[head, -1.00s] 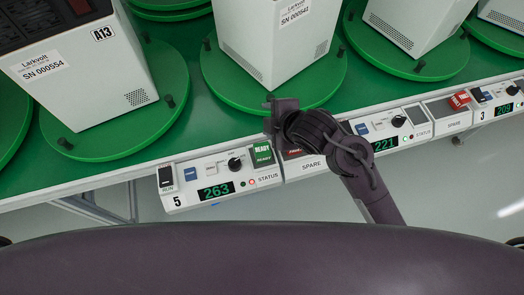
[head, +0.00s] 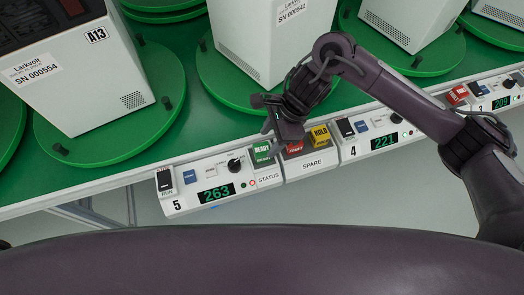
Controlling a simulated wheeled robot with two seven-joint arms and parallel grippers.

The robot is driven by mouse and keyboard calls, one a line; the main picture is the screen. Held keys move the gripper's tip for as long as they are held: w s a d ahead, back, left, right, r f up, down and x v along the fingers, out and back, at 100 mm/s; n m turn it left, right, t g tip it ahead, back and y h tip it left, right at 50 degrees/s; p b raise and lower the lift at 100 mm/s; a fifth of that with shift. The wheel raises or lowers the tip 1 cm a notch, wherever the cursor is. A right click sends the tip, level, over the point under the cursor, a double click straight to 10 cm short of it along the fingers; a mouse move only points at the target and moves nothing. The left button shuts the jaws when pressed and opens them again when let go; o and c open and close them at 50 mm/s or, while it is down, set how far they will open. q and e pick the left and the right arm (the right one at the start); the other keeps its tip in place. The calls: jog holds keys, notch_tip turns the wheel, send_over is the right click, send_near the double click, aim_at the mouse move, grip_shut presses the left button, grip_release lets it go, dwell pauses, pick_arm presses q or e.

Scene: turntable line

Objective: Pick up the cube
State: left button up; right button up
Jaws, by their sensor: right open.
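Small labelled cubes sit on the control strip at the table's front edge. A green cube (head: 262,151) marked READY is on the status panel of station 5. A red cube (head: 295,149) and a yellow cube (head: 320,135) marked HOLD are on the SPARE panel to its right. Another red cube (head: 457,95) is farther right. The picture does not tell which cube is meant. My right gripper (head: 279,129) is open, over the strip near the green and first red cubes, and partly hides the red one. I cannot tell whether it touches either. My left gripper is not in view.
White machine housings (head: 90,85) stand on green turntables (head: 165,80) behind the strip. Station 5's panel (head: 217,180) has switches, a knob and a display; station 4's panel (head: 384,142) is right of SPARE. Grey floor lies before the table.

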aim_at(262, 148)
jog(key=x, duration=0.3)
jog(key=p+x, duration=0.1)
jog(key=x, duration=0.2)
jog(key=shift+w, duration=0.2)
jog(key=shift+c, duration=0.4)
jog(key=c, duration=0.7)
